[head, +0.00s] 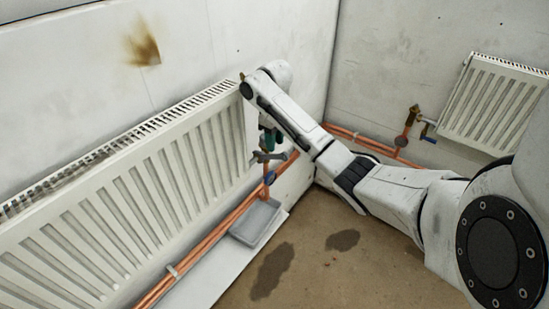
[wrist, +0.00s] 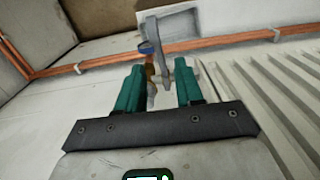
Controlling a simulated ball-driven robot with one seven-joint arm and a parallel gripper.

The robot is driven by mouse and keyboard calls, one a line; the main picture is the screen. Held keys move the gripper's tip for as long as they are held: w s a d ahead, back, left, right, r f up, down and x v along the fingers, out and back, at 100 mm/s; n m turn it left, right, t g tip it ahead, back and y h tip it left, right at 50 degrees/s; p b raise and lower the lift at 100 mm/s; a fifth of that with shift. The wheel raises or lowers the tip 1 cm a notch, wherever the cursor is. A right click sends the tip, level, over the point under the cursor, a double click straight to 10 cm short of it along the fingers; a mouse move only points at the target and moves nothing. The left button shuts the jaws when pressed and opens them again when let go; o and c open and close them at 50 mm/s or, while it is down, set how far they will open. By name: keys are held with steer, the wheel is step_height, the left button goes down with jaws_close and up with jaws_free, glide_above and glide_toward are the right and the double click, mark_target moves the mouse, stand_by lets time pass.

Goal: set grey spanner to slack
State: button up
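The grey spanner (head: 267,157) sits on the valve at the near end of the copper riser, by the right end of the large radiator. In the wrist view the grey spanner (wrist: 163,60) stands up between and just beyond my fingertips. My gripper (head: 270,139) is right above it, pointing down. In the wrist view my gripper (wrist: 158,75) has its two teal fingers apart, with a visible gap around the spanner. A blue part (head: 270,177) shows on the pipe below the spanner. The fingers partly hide the valve body, and any slack mark cannot be made out.
The large white radiator (head: 120,200) fills the left wall. Copper pipes (head: 205,247) run along the wall. A second radiator (head: 495,103) with a brass valve (head: 413,114) is at right. Dark stains mark the open floor.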

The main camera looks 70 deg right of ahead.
mark_target(274, 156)
steer(key=shift+f, duration=3.1)
jaws_close()
